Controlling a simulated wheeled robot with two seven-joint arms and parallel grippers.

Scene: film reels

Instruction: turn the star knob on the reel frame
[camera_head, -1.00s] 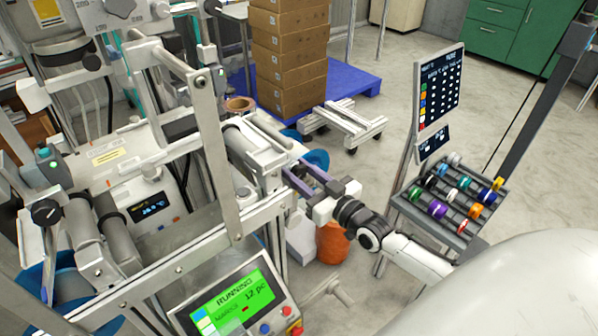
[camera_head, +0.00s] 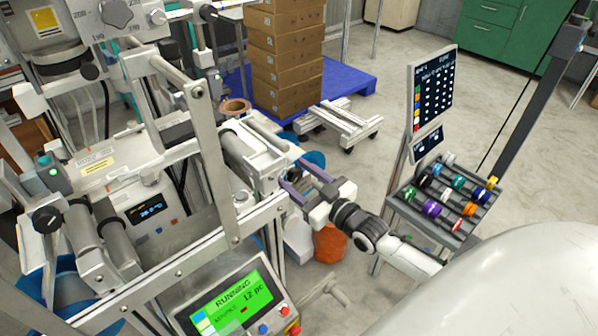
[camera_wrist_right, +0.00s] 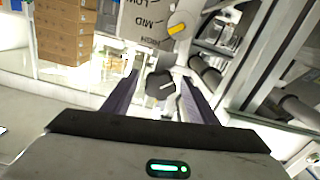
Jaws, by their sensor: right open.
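My right gripper (camera_wrist_right: 160,79) is open, with one purple-grey finger to each side of the knob in that view. I cannot tell whether either finger touches it. In the head view my right gripper (camera_head: 291,173) is at the right side of the metal reel frame (camera_head: 215,165), its fingers pointing toward the frame. My left gripper is in neither view.
A dial (camera_wrist_right: 180,27) with a yellow pointer is beyond the knob. A green-screen control panel (camera_head: 235,303) stands below the frame. A rack of coloured reels (camera_head: 450,200) is at right. Stacked boxes (camera_head: 285,60) stand on a blue pallet (camera_head: 350,80). Open floor lies between.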

